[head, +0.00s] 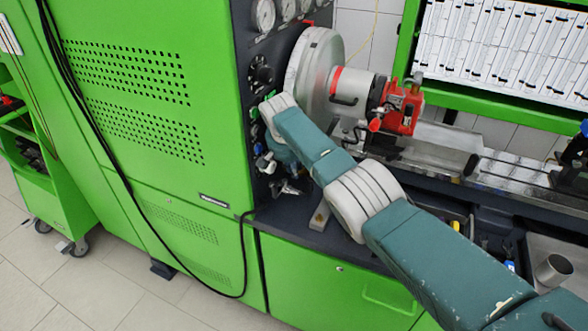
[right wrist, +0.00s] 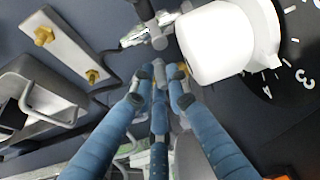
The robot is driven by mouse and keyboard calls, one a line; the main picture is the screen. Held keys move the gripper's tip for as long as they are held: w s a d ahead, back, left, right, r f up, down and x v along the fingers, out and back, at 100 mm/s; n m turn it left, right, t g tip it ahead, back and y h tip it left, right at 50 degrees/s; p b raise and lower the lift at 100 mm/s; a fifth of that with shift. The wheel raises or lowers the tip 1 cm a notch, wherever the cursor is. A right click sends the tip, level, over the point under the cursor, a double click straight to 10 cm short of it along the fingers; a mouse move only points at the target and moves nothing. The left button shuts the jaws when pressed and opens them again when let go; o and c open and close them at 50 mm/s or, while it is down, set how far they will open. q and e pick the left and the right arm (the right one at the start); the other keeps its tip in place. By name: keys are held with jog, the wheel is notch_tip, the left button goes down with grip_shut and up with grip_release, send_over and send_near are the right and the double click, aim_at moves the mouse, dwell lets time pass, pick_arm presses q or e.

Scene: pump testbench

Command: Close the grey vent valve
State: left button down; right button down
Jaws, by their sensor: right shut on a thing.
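My right gripper (head: 270,164) is at the valves on the dark side panel of the green cabinet, partly hidden by my own arm in the head view. In the right wrist view its blue fingers (right wrist: 161,92) come together at their tips on a small metallic part, which I take to be the grey vent valve. The fingers cover most of that part, so its handle angle cannot be read. A grey metal fitting (right wrist: 148,24) shows just beyond the fingertips. My left gripper is not in view.
A white knob (right wrist: 215,48) stands close beside the fingertips, by a black numbered dial (right wrist: 300,50). A plate with brass bolts (right wrist: 68,50) is at the upper left. Gauges (head: 263,15), a large metal disc (head: 313,75) and a red pump part (head: 402,105) are near my arm.

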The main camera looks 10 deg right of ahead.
jog(key=c, duration=1.8)
grip_release()
jog(key=shift+o, duration=0.2)
jog(key=v, duration=0.7)
jog(key=shift+r, duration=0.25)
